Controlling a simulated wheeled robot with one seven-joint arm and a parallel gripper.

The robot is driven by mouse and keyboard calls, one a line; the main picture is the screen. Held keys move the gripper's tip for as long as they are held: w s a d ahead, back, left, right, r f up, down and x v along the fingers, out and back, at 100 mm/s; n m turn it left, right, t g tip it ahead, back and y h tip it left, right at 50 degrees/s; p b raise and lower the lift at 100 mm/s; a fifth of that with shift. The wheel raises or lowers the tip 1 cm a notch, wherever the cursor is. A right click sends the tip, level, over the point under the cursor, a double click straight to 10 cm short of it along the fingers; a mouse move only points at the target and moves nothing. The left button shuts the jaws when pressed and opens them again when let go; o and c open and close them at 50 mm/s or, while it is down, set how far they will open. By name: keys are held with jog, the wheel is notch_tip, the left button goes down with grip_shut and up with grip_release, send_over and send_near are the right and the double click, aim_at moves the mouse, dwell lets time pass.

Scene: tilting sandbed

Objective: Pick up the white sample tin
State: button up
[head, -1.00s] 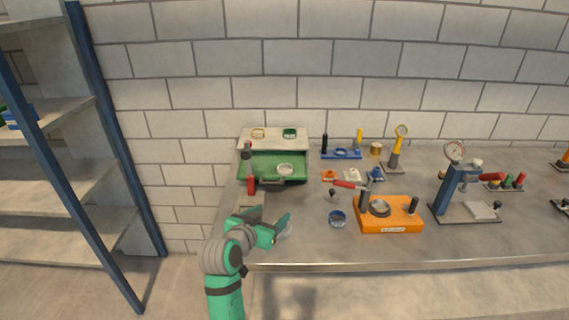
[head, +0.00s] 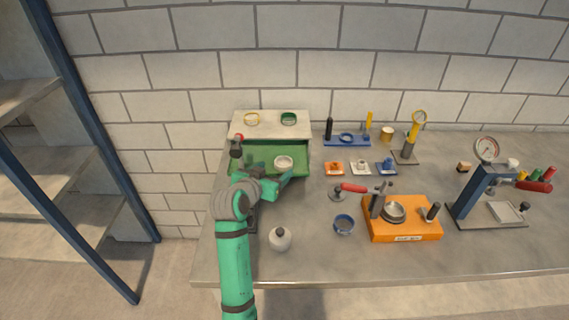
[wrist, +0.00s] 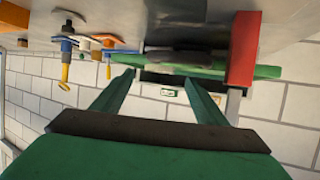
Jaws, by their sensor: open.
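The white sample tin (head: 284,161) looks like a shallow round white dish and lies inside the open green drawer (head: 258,155) in the head view. My gripper (head: 281,182) is open and empty, at the drawer's front side, just nearer to me than the tin and apart from it. In the wrist view, the two green fingers of my gripper (wrist: 160,80) are spread and point towards the drawer's green front (wrist: 265,72). I cannot make out the tin in the wrist view.
A red-handled tool (head: 236,148) stands at the drawer's left; a red block (wrist: 243,50) shows close on the right in the wrist view. A pale round jar (head: 280,239) stands near the table edge. A blue tin (head: 344,224) and orange fixture (head: 402,218) are to the right.

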aim_at(286, 160)
jog(key=shift+x, duration=3.15)
jog(key=shift+r, duration=0.2)
jog(key=c, duration=1.1)
